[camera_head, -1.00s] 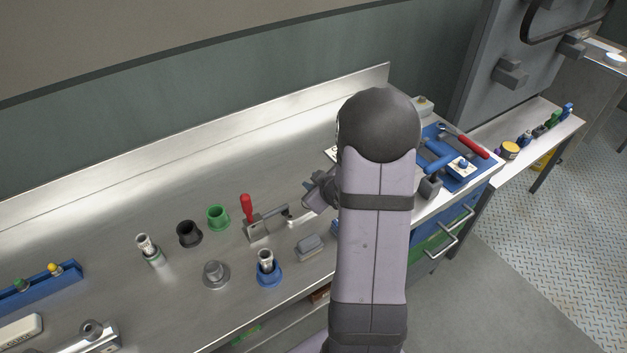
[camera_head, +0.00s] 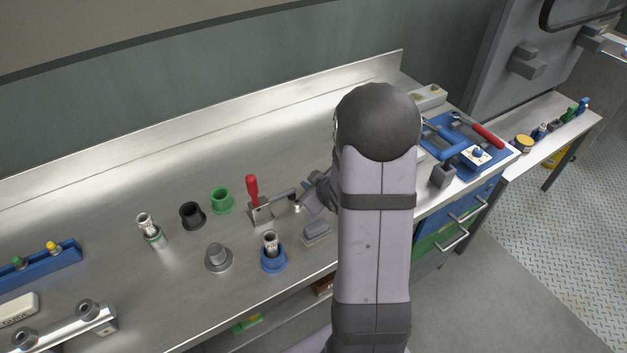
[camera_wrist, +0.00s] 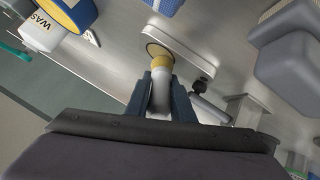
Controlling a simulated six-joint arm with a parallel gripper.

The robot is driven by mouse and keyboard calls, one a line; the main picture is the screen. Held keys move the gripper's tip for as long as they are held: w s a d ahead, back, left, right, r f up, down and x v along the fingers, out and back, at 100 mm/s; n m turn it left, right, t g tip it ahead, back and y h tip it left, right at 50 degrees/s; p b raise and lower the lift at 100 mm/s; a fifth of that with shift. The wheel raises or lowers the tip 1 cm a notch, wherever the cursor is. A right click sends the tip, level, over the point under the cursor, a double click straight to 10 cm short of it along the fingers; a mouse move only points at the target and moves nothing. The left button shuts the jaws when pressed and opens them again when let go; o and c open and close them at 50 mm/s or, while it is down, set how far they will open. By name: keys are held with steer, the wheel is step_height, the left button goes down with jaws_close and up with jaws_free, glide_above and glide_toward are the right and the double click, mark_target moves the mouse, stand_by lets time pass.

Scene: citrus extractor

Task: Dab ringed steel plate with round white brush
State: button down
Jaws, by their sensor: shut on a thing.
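My gripper (camera_wrist: 164,98) is shut on the round white brush (camera_wrist: 159,92) in the wrist view. The brush has a pale body between the fingers and a yellowish head pointing away from me. The head overlaps the dark ring at the left end of the steel plate (camera_wrist: 193,63), a light strip with rounded ends. I cannot tell whether the head touches the plate. In the head view my arm hides most of the gripper, the brush and the plate.
A white bottle (camera_wrist: 40,36) lettered "WAS" is at upper left in the wrist view; a grey block (camera_wrist: 290,70) is at right. In the head view, a red-handled clamp (camera_head: 252,187), green cup (camera_head: 222,201), black cup (camera_head: 192,215) and blue cup (camera_head: 273,260) stand left of my arm.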

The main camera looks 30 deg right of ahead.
steer(key=d+p, duration=0.1)
steer(key=d, duration=0.2)
steer(key=shift+d, duration=0.2)
step_height(320, 180, up, 4)
steer(key=shift+a+f+p, duration=0.1)
steer(key=shift+f+p, duration=0.15)
steer(key=shift+p, duration=0.95)
step_height(320, 180, up, 5)
steer(key=p, duration=0.4)
steer(key=shift+f, duration=0.2)
